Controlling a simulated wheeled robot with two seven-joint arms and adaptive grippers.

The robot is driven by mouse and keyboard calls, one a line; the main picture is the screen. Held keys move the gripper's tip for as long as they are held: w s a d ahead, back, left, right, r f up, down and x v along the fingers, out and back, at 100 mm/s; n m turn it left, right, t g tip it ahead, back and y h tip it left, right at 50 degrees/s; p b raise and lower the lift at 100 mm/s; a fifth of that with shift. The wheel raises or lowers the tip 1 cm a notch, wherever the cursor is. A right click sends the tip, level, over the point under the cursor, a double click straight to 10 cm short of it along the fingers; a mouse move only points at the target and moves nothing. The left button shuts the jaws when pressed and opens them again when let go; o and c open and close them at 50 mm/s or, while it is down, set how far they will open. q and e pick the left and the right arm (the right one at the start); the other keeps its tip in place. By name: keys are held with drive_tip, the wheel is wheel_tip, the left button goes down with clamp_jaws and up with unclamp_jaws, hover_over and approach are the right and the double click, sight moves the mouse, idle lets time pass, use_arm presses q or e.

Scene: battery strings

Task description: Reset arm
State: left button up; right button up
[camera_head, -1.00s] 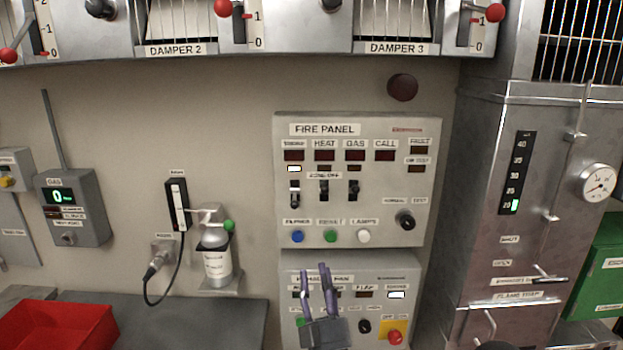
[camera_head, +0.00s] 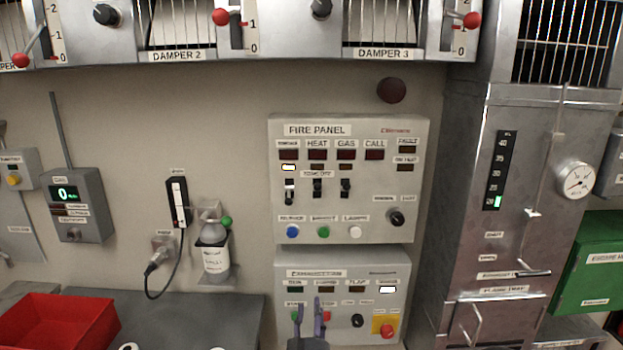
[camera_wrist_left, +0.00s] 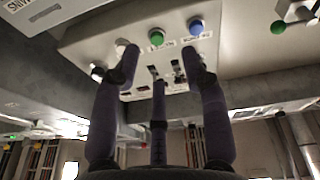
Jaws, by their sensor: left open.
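My left gripper (camera_head: 309,318) shows at the bottom edge of the head view, in front of the lower panel (camera_head: 399,272). Its purple fingers point up and stand apart, with nothing between them; the rest of the arm is mostly out of the frame. In the left wrist view the open, empty fingers (camera_wrist_left: 160,75) reach toward the fire panel, seen from below. Its green button (camera_wrist_left: 156,38) and blue button (camera_wrist_left: 196,26) show beyond the fingertips. In the head view the fire panel (camera_head: 350,205) is above the gripper. My right gripper is not in view.
A red tray (camera_head: 95,325) is at the lower left on a grey bench (camera_head: 215,315). A bottle (camera_head: 215,258) is mounted on the wall beside a cable. A metal cabinet (camera_head: 470,240) and green box (camera_head: 600,250) stand right. Damper levers line the top.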

use_arm(q)
drive_tip(key=s+a+f+g+h, duration=0.1)
drive_tip(key=s+a+f+g, duration=0.2)
drive_tip(key=f, duration=0.7)
drive_tip(key=s+a+f+g, duration=0.2)
drive_tip(key=f+g, duration=0.2)
drive_tip(key=f, duration=0.6)
drive_tip(key=s+a+f+g+h, duration=0.1)
drive_tip(key=s+a+f+g, duration=0.2)
drive_tip(key=f, duration=0.8)
drive_tip(key=s+a+f+g, duration=0.1)
drive_tip(key=s+f+g, duration=0.4)
drive_tip(key=s, duration=0.6)
drive_tip(key=s+a+f+g+h, duration=0.1)
drive_tip(key=s+f+g, duration=0.4)
drive_tip(key=s, duration=0.7)
wheel_tip(320, 180, down, 2)
drive_tip(key=shift+s+f+n, duration=0.1)
drive_tip(key=shift+s+n, duration=0.2)
drive_tip(key=shift+n, duration=0.1)
drive_tip(key=shift+c, duration=0.5)
drive_tip(key=shift+w, duration=0.1)
